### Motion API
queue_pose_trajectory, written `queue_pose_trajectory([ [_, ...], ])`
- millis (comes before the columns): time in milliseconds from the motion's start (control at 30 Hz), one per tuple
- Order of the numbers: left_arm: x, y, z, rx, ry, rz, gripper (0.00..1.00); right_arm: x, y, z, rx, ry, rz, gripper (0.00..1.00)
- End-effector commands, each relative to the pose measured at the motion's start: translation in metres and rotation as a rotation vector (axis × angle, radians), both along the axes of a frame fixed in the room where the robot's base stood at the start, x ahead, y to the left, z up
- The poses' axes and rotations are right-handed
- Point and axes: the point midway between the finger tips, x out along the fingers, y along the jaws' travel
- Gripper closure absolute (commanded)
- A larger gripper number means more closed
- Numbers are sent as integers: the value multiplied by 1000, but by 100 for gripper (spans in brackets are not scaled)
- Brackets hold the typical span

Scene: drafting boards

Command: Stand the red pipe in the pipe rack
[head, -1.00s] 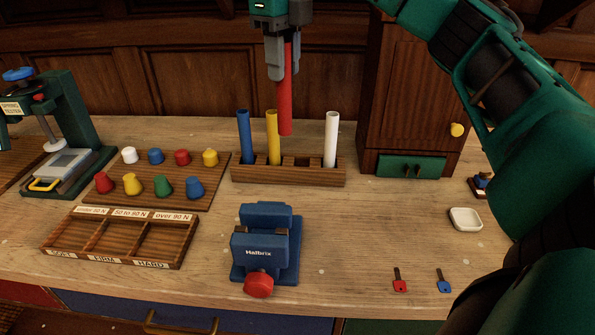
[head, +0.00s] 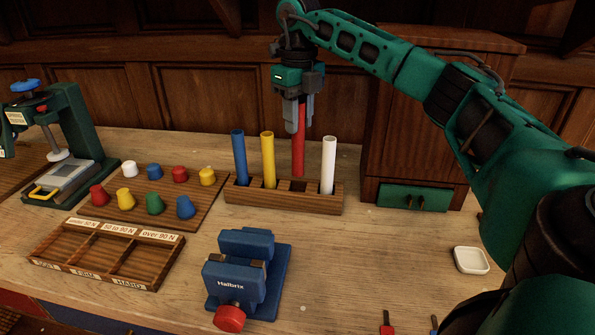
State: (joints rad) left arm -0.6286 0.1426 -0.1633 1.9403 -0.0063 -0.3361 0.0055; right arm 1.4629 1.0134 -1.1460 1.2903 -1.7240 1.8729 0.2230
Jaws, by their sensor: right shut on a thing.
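The red pipe (head: 298,150) hangs upright in my right gripper (head: 298,118), which is shut on its upper part. The wooden pipe rack (head: 262,195) stands on the bench below it. A blue pipe (head: 239,157), a yellow pipe (head: 268,160) and a white pipe (head: 328,165) stand in the rack. An empty square hole shows between the yellow and white pipes. The red pipe's lower end appears just above or at this hole; I cannot tell whether it has entered. My left gripper is not in view.
A blue vise (head: 245,275) stands in front of the rack. A wooden cabinet (head: 425,130) stands close on the right. A board with coloured knobs (head: 150,205) and a divided tray (head: 105,255) lie to the left. A white dish (head: 471,260) lies right; bench between is clear.

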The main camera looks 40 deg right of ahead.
Motion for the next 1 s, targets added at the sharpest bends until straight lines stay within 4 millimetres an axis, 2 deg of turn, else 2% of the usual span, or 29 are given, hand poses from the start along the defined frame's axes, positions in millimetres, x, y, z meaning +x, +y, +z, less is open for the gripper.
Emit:
queue_pose_trajectory([
  [100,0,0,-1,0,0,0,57,-1,0,-23,0,4,1,100],
  [367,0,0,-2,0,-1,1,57,-1,0,-45,0,3,0,100],
  [533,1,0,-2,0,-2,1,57,-1,0,-69,0,2,1,100],
  [933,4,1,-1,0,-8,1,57,0,0,-76,0,0,1,100],
  [967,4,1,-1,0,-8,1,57,0,0,-76,0,0,1,69],
  [1000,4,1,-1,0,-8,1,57,0,0,-76,0,0,1,65],
])
